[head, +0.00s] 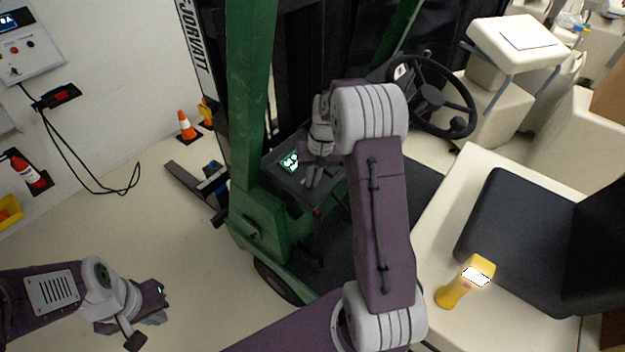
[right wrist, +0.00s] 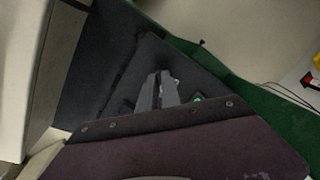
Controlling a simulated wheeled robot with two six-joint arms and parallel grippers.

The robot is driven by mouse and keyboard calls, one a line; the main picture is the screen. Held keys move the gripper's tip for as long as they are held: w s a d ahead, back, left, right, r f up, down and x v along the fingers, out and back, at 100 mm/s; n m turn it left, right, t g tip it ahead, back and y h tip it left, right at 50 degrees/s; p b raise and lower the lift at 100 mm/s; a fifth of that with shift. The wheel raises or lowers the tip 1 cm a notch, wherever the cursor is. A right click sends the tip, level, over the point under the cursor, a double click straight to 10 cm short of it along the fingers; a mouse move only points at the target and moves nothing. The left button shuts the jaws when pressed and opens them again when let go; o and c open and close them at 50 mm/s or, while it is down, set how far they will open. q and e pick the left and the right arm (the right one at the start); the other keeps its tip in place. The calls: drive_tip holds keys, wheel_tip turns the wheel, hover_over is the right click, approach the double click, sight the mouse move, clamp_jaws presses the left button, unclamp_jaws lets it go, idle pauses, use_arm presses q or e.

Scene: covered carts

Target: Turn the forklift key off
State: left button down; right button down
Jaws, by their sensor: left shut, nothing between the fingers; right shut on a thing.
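The green forklift (head: 250,90) has a dark dash panel (head: 283,181) with a lit green display (head: 289,160). My right gripper (head: 311,180) reaches down to this panel, just right of the display. In the right wrist view its fingers (right wrist: 160,86) are close together at the dark panel, with a bit of the green display (right wrist: 197,99) beside them. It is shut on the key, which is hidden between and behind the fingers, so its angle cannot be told. My left gripper (head: 152,308) is shut and empty, low over the floor at the lower left.
The steering wheel (head: 440,95) stands right of my right arm. A black seat (head: 515,230) on a cream body has a yellow handheld device (head: 463,283) beside it.

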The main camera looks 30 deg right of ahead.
drive_tip(key=n+b, duration=0.1)
drive_tip(key=n, duration=0.3)
drive_tip(key=shift+w+n+h, duration=0.1)
drive_tip(key=shift+n+h, duration=0.2)
drive_tip(key=shift+n+b, duration=0.45)
drive_tip(key=shift+n, duration=1.45)
drive_tip(key=shift+r, duration=0.1)
drive_tip(key=c, duration=1.6)
unclamp_jaws()
drive_tip(key=shift+o, duration=0.2)
drive_tip(key=shift+r, duration=0.15)
wheel_tip(320, 180, up, 9)
drive_tip(key=b, duration=0.2)
drive_tip(key=shift+s+f, duration=0.2)
drive_tip(key=shift+s, duration=0.25)
drive_tip(key=shift+d, duration=0.1)
